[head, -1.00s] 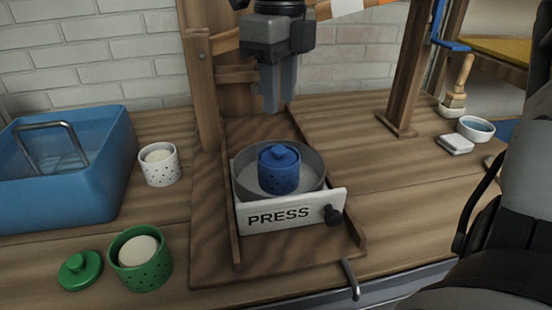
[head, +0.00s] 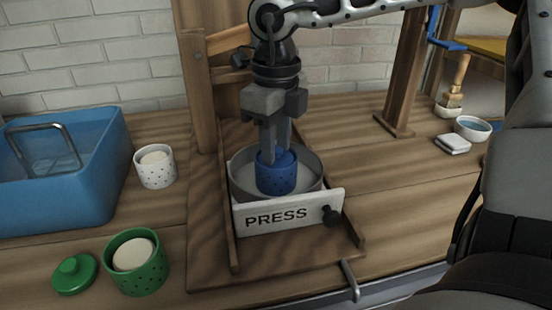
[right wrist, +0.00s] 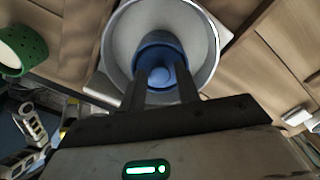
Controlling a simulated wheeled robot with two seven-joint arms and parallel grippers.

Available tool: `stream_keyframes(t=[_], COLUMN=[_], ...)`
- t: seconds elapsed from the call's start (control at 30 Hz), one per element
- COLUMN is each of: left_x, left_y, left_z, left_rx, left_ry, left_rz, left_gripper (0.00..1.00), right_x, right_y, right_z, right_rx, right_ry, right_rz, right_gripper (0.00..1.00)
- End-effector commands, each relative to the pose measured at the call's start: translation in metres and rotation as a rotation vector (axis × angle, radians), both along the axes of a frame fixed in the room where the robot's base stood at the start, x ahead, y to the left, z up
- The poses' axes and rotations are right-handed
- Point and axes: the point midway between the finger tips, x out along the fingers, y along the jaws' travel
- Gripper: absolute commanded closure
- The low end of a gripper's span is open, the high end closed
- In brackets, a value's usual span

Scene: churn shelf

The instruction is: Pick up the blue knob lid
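The blue knob lid (right wrist: 160,52) sits on a blue perforated pot (head: 277,181), inside a round grey pan (head: 240,178) at the press. In the head view the fingers partly hide the lid. My right gripper (head: 276,160) points straight down at the lid. In the right wrist view its two fingers (right wrist: 160,78) stand apart, one on each side of the knob, with a gap between them. Whether they touch the knob cannot be told. My left gripper is not in view.
A white panel marked PRESS (head: 290,213) with a dark knob fronts the pan, between wooden rails. A green pot (head: 138,275), green lid (head: 74,275), white pot (head: 155,167) and blue basin (head: 60,190) stand left. A small bowl (head: 472,128) stands right.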

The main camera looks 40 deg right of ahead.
Motion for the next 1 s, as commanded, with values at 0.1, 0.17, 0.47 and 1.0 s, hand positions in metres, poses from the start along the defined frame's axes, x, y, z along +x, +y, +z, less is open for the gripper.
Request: stream_keyframes(t=[0.1,0.17,0.47,1.0], left_x=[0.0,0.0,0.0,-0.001], left_y=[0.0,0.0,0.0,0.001], left_z=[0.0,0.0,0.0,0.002], left_rx=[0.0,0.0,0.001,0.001], left_ry=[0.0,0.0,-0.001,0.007], left_rz=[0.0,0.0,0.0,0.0], left_gripper=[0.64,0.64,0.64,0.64], right_x=[0.0,0.0,0.0,-0.028], right_y=[0.0,0.0,0.0,-0.008], right_z=[0.0,0.0,0.001,0.07], right_rx=[0.0,0.0,0.0,0.003], right_ry=[0.0,0.0,0.0,-0.011], right_rz=[0.0,0.0,0.0,-0.001], right_gripper=[0.96,1.0,1.0,1.0])
